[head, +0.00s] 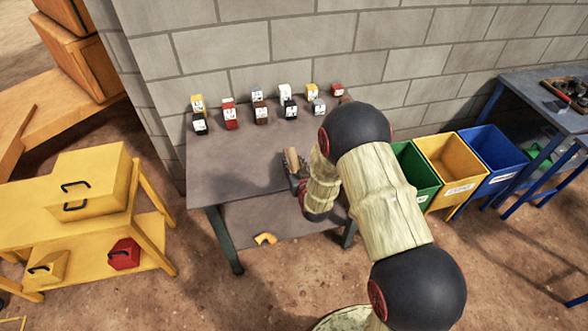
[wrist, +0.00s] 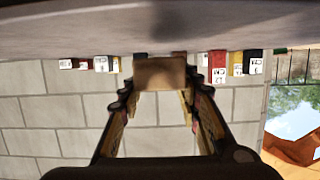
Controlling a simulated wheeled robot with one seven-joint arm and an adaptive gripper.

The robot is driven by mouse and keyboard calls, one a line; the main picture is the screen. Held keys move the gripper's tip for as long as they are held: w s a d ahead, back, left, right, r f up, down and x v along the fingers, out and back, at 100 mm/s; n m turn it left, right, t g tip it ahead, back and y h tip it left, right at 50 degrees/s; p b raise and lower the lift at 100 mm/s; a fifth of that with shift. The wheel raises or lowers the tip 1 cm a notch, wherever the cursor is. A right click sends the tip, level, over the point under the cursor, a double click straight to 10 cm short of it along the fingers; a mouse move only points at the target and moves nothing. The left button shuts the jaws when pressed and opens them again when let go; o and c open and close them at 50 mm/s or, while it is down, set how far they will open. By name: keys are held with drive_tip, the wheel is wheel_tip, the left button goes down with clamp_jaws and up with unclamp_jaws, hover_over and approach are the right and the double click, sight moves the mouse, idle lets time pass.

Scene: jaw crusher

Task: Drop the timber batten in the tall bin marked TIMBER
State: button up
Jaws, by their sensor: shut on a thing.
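The timber batten (head: 291,159) is a short brown piece held above the grey table (head: 240,175). Its flat tan end shows in the wrist view (wrist: 160,73). My gripper (head: 294,174) is shut on it; in the wrist view its two fingers (wrist: 160,92) reach to the batten's sides. To the right of my arm stand a green bin (head: 424,178), partly hidden by the arm, a yellow bin (head: 451,170) and a blue bin (head: 494,158). Their labels are too small to read, so I cannot tell which is marked TIMBER.
Several small labelled blocks (head: 231,117) stand along the table's back, before a block wall (head: 290,50). A yellow bench (head: 95,190) with boxes is at left. A blue-legged table (head: 540,95) with tools is at right. A yellow piece (head: 265,239) lies below the table's front edge.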

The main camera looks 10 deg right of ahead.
drive_tip(key=shift+f, duration=1.5)
drive_tip(key=shift+f+b, duration=0.1)
drive_tip(key=shift+b, duration=0.25)
drive_tip(key=shift+f, duration=0.1)
drive_tip(key=o, duration=1.2)
